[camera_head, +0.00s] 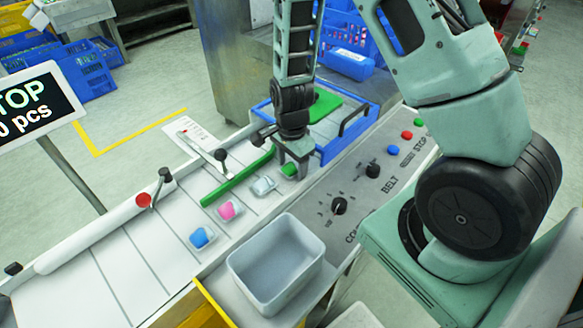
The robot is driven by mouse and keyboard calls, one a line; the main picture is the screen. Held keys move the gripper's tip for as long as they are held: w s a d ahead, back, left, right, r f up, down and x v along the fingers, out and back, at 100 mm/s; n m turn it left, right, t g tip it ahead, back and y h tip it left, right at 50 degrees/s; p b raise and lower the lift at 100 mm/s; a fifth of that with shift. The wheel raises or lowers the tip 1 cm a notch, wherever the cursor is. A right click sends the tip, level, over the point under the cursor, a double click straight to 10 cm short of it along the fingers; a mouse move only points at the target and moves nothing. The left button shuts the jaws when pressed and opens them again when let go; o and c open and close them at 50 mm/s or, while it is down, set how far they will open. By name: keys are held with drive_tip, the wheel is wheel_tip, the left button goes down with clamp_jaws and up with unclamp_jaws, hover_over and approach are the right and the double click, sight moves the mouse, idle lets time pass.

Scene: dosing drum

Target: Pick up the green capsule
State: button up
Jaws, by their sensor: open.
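The green capsule (289,170) lies in the last of a row of small clear trays on the white slatted belt, right below my gripper. My gripper (294,160) points straight down over it, with its fingers around or just above the capsule. The fingers are open. They partly cover the capsule, and I cannot tell whether they touch it.
Nearby trays hold a blue capsule (200,237) and a pink capsule (228,210); another tray (263,186) looks pale. A grey bin (275,263) stands in front. A green bar (238,177) runs behind the trays. A blue-framed box (352,127) and a knob panel (372,170) are close right.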

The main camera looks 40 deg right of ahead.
drive_tip(key=c, duration=1)
